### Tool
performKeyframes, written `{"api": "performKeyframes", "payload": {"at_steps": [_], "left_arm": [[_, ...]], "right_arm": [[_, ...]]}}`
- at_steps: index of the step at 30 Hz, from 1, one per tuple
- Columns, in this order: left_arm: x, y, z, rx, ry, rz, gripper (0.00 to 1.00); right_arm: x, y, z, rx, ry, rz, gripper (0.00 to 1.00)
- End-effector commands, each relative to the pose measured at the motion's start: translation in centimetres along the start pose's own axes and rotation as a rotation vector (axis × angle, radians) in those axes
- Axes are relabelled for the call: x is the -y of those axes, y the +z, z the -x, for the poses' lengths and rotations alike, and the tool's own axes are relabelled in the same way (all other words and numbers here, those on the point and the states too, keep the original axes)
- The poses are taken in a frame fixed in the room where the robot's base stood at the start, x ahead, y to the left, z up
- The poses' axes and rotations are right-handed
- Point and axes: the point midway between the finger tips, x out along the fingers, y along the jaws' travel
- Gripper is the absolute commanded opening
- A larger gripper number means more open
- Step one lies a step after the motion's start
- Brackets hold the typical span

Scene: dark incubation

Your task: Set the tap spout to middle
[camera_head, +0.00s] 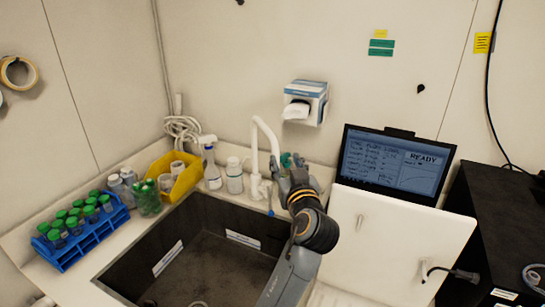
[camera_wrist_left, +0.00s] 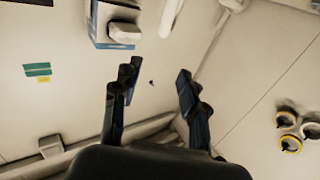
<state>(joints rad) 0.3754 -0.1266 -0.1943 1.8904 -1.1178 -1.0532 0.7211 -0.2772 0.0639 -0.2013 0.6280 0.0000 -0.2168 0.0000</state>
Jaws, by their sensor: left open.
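The white tap (camera_head: 255,165) stands at the back edge of the dark sink. Its spout (camera_head: 268,132) arches up and bends to the right, ending beside my left gripper. My left gripper (camera_head: 286,166) is just right of the tap, with its arm reaching up from below. In the left wrist view my left gripper (camera_wrist_left: 158,76) shows its two fingers apart with nothing between them. A white curved piece (camera_wrist_left: 170,14), seemingly the spout, shows beyond the fingers at the top. I cannot tell whether the gripper touches the tap. My right gripper is not in view.
The sink basin (camera_head: 205,262) lies below. A spray bottle (camera_head: 211,165) and a white bottle (camera_head: 234,178) stand left of the tap. A yellow bin (camera_head: 187,180) and blue tube rack (camera_head: 75,245) are farther left. A monitor (camera_head: 393,165) stands right. A glove box (camera_head: 307,102) hangs behind.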

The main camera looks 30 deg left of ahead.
Motion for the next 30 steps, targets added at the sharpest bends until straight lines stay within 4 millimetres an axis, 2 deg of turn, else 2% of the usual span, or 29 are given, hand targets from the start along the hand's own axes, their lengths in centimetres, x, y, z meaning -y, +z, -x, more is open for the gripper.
{"api": "performKeyframes", "payload": {"at_steps": [1, 7, 11, 15, 20, 23, 30], "left_arm": [[0.0, 1.2, 0.0, 0.001, 0.001, 0.0, 0.43], [0.0, 3.8, 0.0, 0.001, 0.001, 0.0, 0.43], [0.0, 5.3, 0.0, 0.001, 0.0, 0.0, 0.43], [0.0, 6.5, 0.0, 0.001, 0.0, 0.0, 0.43], [0.0, 6.6, -0.5, -0.001, 0.0, 0.0, 0.43], [0.0, 6.4, -1.7, -0.001, -0.001, -0.003, 0.43], [0.1, 6.3, -6.8, -0.002, -0.002, -0.004, 0.43]], "right_arm": [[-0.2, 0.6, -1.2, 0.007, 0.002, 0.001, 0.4], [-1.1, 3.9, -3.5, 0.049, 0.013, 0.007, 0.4], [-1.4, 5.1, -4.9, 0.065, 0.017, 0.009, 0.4], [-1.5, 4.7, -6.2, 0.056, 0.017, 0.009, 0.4], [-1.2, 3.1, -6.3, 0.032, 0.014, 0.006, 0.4], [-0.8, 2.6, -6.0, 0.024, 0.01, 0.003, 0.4], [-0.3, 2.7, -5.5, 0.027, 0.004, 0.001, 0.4]]}}
